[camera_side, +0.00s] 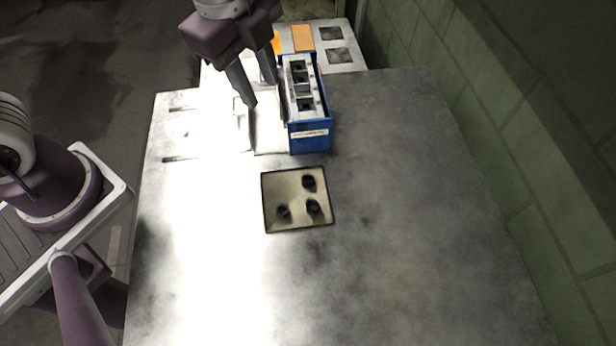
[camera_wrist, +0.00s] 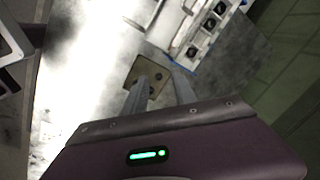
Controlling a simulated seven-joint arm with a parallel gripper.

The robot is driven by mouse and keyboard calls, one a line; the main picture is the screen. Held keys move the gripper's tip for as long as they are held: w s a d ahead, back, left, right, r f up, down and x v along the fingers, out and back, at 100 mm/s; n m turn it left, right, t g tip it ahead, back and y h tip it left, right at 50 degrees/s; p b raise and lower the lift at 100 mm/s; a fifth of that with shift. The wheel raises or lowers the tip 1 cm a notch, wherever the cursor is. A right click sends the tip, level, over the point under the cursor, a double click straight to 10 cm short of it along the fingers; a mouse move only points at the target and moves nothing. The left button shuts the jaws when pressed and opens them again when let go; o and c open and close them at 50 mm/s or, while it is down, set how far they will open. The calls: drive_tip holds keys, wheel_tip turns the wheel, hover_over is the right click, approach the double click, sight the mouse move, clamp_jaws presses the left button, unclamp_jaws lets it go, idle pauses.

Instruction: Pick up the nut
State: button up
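A small beige square tray (camera_side: 282,186) lies on the metal table and holds three small dark pieces: one at the upper right (camera_side: 308,182), one at the lower right (camera_side: 313,207) and one at the lower left (camera_side: 283,211). They are too dark and small to tell which is a nut. My gripper (camera_side: 261,92) is above the table, behind the tray and left of the blue machine. Its two fingers are apart with nothing visible between them. In the wrist view the fingers (camera_wrist: 158,77) partly cover the tray (camera_wrist: 138,67).
A blue-sided machine (camera_side: 311,143) with a grey top and dark openings stands behind the tray. A pale fixture (camera_side: 243,132) is beside it on the left. An orange pad (camera_side: 303,38) lies farther back. The table's front and right are clear. A green wall (camera_side: 520,130) runs along the right.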

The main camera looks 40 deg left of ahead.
sight(308, 180)
drive_tip(key=d+f+m, duration=0.2)
drive_tip(key=f, duration=0.1)
drive_tip(key=d+f+m+g, duration=0.1)
drive_tip(key=d+f+m, duration=0.2)
drive_tip(key=f, duration=0.1)
drive_tip(key=d+f+m, duration=0.2)
drive_tip(key=f+m, duration=0.1)
drive_tip(key=f, duration=0.1)
drive_tip(key=shift+w+d+g, duration=0.3)
drive_tip(key=shift+w+g, duration=0.05)
drive_tip(key=shift+g, duration=0.05)
drive_tip(key=shift+m, duration=0.4)
drive_tip(key=f, duration=0.7)
drive_tip(key=shift+w+d+f, duration=0.2)
drive_tip(key=shift+f, duration=0.2)
drive_tip(key=shift+c, duration=0.4)
clamp_jaws()
